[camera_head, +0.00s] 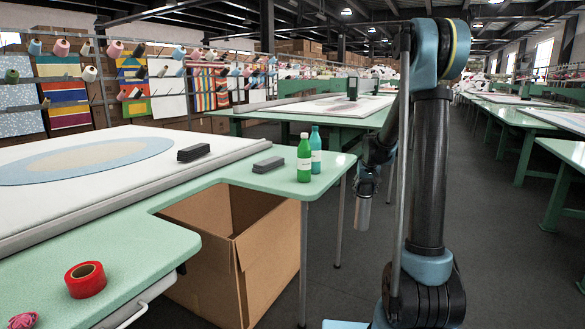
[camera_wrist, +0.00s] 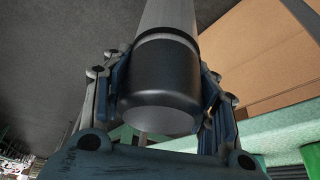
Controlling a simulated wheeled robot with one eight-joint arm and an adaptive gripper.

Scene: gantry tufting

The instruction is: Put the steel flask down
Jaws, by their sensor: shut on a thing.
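The steel flask (camera_head: 364,212) hangs roughly upright below my gripper (camera_head: 369,178), to the right of the green table's (camera_head: 230,176) right end and over the aisle floor. In the wrist view the flask (camera_wrist: 165,85) shows a black end close to the camera and a steel body reaching away. The fingers of my gripper (camera_wrist: 164,82) are shut on both sides of the black part. Nothing is seen under the flask but floor.
A green bottle (camera_head: 304,160) and a teal bottle (camera_head: 316,150) stand near the table's right end. Two dark grey blocks (camera_head: 193,152) (camera_head: 268,165) lie left of them. A red tape roll (camera_head: 86,280) lies front left. An open cardboard box (camera_head: 222,265) stands below. Bare tabletop lies around the bottles.

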